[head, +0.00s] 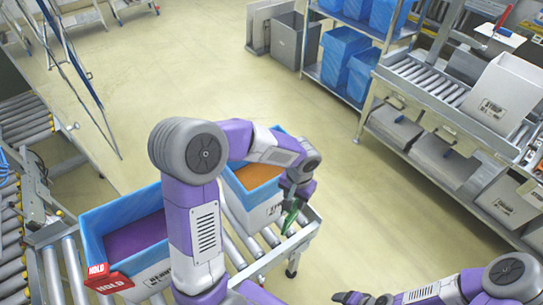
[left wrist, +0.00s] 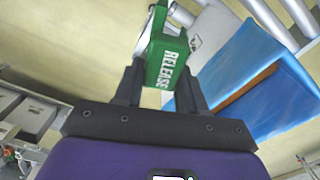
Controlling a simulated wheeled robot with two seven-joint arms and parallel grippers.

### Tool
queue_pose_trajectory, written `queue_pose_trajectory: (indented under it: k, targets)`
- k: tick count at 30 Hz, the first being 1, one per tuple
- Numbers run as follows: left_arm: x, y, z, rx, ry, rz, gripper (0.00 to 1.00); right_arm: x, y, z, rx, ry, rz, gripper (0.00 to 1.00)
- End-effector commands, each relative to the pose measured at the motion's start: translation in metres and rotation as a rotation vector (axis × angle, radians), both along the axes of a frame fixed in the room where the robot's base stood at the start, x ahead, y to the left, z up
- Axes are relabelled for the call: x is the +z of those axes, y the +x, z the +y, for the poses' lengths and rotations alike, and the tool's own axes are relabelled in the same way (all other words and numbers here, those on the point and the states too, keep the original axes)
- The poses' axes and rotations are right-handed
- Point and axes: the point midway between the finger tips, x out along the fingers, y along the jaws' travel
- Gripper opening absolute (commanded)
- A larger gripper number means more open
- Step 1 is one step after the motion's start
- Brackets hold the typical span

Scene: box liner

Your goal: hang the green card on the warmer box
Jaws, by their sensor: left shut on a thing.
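My left gripper (head: 295,196) is shut on the green card (head: 290,217), which hangs down from it at the right end of the orange-filled box. In the left wrist view the card (left wrist: 168,60) reads "RELEASE" and sits between the fingers (left wrist: 159,88). The warmer-coloured box (head: 262,214) is white with a blue liner and an orange inside; its liner shows in the left wrist view (left wrist: 236,62). The card looks apart from its rim. A second blue-lined box (head: 86,232) has a purple inside. My right gripper (head: 352,298) is at the bottom edge; its jaws are unclear.
A red HOLD card (head: 108,282) hangs on the purple-filled box's near rim. Both boxes stand on a roller conveyor (head: 240,228), partly hidden by my left arm. A shelf with blue bins (head: 345,52) and a roller bench (head: 425,82) stand to the right, across open floor.

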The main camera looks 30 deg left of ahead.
Motion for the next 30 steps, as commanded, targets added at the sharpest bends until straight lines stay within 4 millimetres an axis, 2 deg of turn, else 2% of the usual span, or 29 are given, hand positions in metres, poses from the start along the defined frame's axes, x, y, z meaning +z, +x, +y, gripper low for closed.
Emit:
queue_pose_trajectory:
  k: [3, 11, 17, 22, 25, 30]
  targets:
    - [0.003, 0.001, 0.002, -0.005, -0.001, 0.001, 0.21, 0.003, 0.000, 0.000, 0.000, 0.000, 0.000, 0.72]
    - [0.022, 0.012, 0.018, -0.068, -0.004, 0.012, 0.21, 0.031, 0.000, 0.000, 0.000, 0.000, 0.000, 0.72]
    - [0.048, 0.025, 0.044, -0.158, -0.008, 0.026, 0.21, 0.069, 0.000, 0.000, 0.000, 0.000, 0.000, 0.72]
    - [0.071, 0.037, 0.074, -0.258, -0.009, 0.039, 0.21, 0.106, 0.000, 0.000, 0.000, 0.000, 0.000, 0.72]
    - [0.078, 0.041, 0.088, -0.306, -0.009, 0.045, 0.21, 0.120, 0.000, 0.000, 0.000, 0.000, 0.000, 0.72]
    - [0.082, 0.044, 0.101, -0.353, -0.008, 0.050, 0.21, 0.129, 0.000, 0.000, 0.000, 0.000, 0.000, 0.72]
